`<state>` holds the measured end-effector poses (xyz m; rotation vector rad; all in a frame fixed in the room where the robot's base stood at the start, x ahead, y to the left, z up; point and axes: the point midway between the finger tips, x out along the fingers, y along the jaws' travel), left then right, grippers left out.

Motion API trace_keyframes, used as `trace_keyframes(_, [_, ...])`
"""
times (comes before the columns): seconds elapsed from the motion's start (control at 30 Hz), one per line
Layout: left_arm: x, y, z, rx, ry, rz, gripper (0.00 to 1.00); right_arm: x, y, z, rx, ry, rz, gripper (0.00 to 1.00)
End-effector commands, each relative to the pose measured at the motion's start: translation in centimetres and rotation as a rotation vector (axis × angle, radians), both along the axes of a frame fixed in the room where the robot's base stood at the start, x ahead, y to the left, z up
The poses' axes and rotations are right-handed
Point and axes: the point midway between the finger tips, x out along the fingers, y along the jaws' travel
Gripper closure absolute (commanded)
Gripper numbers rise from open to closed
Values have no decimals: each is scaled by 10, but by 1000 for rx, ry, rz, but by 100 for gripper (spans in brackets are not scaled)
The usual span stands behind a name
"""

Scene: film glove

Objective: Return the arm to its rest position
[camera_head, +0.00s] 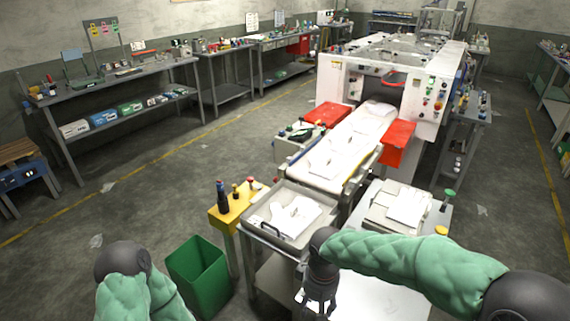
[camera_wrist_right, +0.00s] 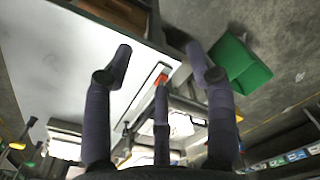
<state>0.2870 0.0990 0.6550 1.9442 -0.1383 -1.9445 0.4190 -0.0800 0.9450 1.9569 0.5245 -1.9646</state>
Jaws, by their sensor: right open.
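My right arm, in a green padded sleeve, reaches in from the right in the head view. Its dark gripper (camera_head: 318,296) hangs fingers down over the near edge of the work tables, beside a white table top (camera_head: 375,298). In the right wrist view the fingers of this gripper (camera_wrist_right: 160,72) are spread wide with nothing between them. My left arm shows only as a dark joint and green sleeve at the bottom left; its gripper is out of view.
A grey tray (camera_head: 270,239) with white film items stands just beyond my right gripper. A green bin (camera_head: 198,277) stands on the floor to its left, also visible in the right wrist view (camera_wrist_right: 238,66). A yellow stand (camera_head: 232,212) and a conveyor (camera_head: 352,150) are near. Floor at left is clear.

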Motion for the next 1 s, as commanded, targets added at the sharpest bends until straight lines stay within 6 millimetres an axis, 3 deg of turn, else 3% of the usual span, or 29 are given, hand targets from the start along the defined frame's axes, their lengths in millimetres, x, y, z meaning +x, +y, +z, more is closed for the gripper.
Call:
trace_keyframes(0.37, [0,0,0,0,1,0,60,-7,6,-67,93,47,-68,44])
trace_keyframes(0.57, [0,0,0,0,0,0,60,-22,8,-125,177,79,-162,44])
trace_keyframes(0.8, [0,0,0,0,1,0,60,-59,4,-208,279,108,-362,44])
trace_keyframes(1.0, [0,0,0,0,1,0,60,-98,-6,-260,312,108,-543,44])
